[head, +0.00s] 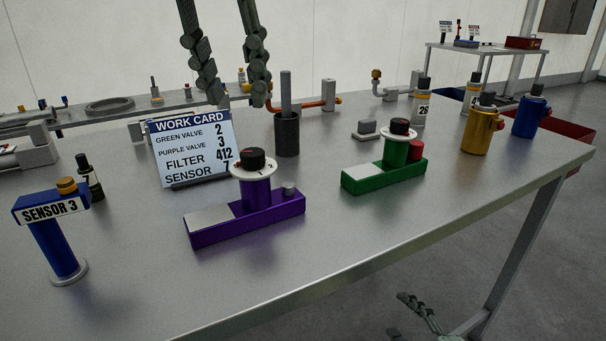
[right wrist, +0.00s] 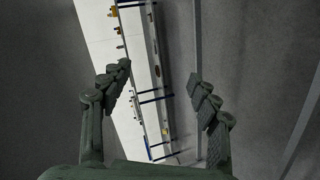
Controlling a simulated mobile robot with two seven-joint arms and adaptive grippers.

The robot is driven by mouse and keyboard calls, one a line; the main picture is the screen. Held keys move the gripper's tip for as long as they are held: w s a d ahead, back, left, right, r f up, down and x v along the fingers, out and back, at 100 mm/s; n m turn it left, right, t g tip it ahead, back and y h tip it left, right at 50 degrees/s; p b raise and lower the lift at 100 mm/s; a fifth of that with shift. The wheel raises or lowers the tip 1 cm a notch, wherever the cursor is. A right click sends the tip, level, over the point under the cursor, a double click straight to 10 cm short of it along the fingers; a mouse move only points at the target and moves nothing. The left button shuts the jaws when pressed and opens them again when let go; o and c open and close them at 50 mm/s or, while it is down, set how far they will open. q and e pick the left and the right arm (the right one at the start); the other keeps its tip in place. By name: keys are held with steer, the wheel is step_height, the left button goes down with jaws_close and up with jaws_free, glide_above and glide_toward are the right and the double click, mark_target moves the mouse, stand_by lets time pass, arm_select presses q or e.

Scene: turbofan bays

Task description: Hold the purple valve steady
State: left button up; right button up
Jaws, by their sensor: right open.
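The purple valve (head: 268,214) stands upright on the bench in the middle of the head view. It has a long purple base, a round post, a white numbered dial and a black knob with a red mark. My left gripper (head: 233,103) is open and empty. Its two fingers point down from the top edge, above and behind the valve in the picture, apart from it. My right gripper (head: 398,315) is low at the bottom edge, beyond the bench's front edge. The right wrist view shows its fingers (right wrist: 165,90) spread, with nothing between them.
The green valve (head: 385,175) stands to the right of the purple one. The work card (head: 192,150) and a dark cup with a grey rod (head: 287,135) stand behind. Sensor 3 (head: 58,235) stands left. Gold (head: 478,130) and blue (head: 531,117) canisters are right. The bench front is clear.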

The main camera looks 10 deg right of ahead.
steer(key=s+a+r+m+g+y, duration=0.6)
steer(key=r+m, duration=0.3)
steer(key=m, duration=0.3)
steer(key=s+a+r+m+g+y, duration=0.4)
steer(key=s+r+m+y, duration=0.25)
steer(key=r+m, duration=0.4)
steer(key=s+a+r+m+g+y, duration=0.5)
steer(key=r+m+y, duration=0.25)
steer(key=m, duration=0.55)
steer(key=w+r+m+t+h, duration=0.2)
steer(key=w+r+t+h, duration=0.3)
steer(key=w+r, duration=1.4)
steer(key=g+h, duration=0.1)
steer(key=h, duration=0.4)
glide_toward(254, 187)
steer(key=w, duration=0.1)
steer(key=w+a+f, duration=0.1)
steer(key=w+f, duration=0.1)
steer(key=shift+a, duration=0.4)
steer(key=x, duration=0.6)
steer(key=shift+s+a+f, duration=0.1)
steer(key=shift+a+f, duration=0.05)
steer(key=shift+a, duration=0.1)
steer(key=shift+a+f, duration=0.3)
steer(key=shift+a, duration=0.3)
steer(key=shift+c, duration=0.4)
